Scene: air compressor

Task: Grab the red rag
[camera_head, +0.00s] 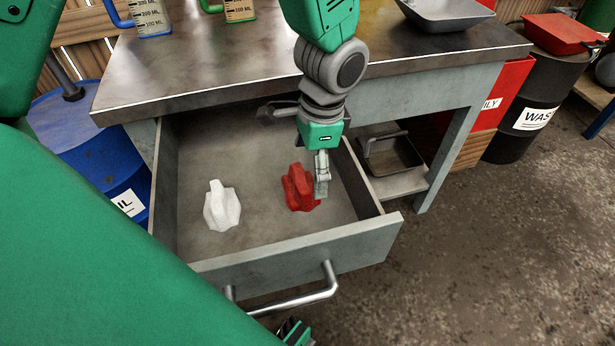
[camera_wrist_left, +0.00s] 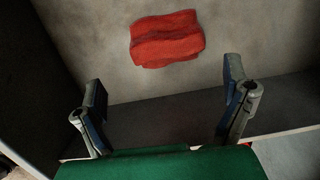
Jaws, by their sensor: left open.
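The red rag (camera_head: 298,188) lies crumpled on the floor of the open drawer (camera_head: 300,255), right of its middle. My left gripper (camera_head: 321,178) hangs over the drawer just right of the rag and hides part of its right side. In the left wrist view my left gripper (camera_wrist_left: 166,85) has its two fingers wide apart with nothing between them. The red rag (camera_wrist_left: 167,38) lies ahead of the fingertips in that view, apart from both fingers.
A white rag (camera_head: 221,206) lies in the drawer's left half. Drawer walls and a front handle (camera_head: 300,298) surround the space. The metal workbench (camera_head: 210,75) stands above and behind. A black pan (camera_head: 390,153) sits on the shelf at right. Barrels flank the bench.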

